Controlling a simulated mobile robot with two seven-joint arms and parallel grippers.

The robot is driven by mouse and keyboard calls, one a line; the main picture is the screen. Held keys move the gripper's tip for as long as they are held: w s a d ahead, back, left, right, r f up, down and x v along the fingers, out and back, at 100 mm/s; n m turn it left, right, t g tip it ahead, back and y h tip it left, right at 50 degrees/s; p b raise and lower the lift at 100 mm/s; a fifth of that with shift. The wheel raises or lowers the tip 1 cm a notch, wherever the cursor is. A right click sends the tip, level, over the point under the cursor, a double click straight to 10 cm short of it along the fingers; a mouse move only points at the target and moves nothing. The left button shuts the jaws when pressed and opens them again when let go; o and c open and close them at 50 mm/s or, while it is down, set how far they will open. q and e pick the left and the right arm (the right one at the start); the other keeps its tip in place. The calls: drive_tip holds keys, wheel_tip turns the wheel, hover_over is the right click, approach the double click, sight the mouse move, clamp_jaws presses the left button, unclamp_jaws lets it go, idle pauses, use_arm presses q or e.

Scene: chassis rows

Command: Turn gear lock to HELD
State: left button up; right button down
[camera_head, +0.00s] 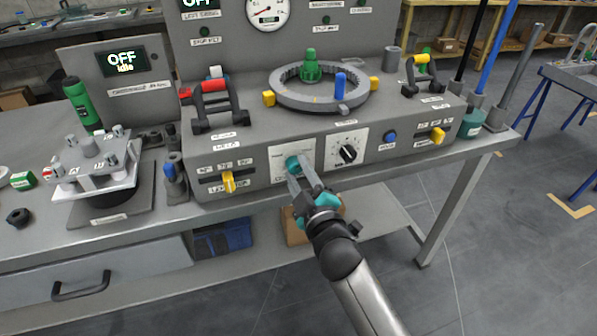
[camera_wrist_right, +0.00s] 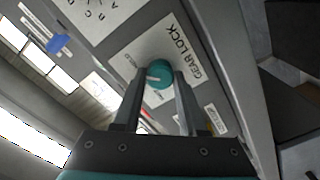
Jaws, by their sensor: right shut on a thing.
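The gear lock is a round teal knob (camera_head: 292,163) on a white plate (camera_head: 277,171) on the front panel of the grey console. In the right wrist view the knob (camera_wrist_right: 160,73) sits beside the printed words GEAR LOCK, and its pale pointer mark points to the picture's left. My right gripper (camera_head: 298,171) reaches up from below. Its two fingers (camera_wrist_right: 160,84) are shut on the knob, one on each side. My left gripper is not in view.
A black dial (camera_head: 347,154) on a white plate sits right of the gear lock. Yellow sliders are at the left (camera_head: 229,182) and right (camera_head: 438,135). A ring fixture (camera_head: 283,99) and handles stand on the console top. The floor in front is clear.

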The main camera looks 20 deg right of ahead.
sight(296, 170)
drive_tip(key=shift+c, duration=2.2)
unclamp_jaws()
drive_tip(key=shift+s, duration=0.5)
drive_tip(key=s+p, duration=0.1)
drive_tip(key=s, duration=0.2)
drive_tip(key=shift+s, duration=0.35)
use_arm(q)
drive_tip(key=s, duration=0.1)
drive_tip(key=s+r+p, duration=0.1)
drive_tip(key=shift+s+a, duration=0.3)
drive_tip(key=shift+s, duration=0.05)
use_arm(e)
drive_tip(key=s, duration=1)
drive_tip(key=shift+s+d, duration=0.3)
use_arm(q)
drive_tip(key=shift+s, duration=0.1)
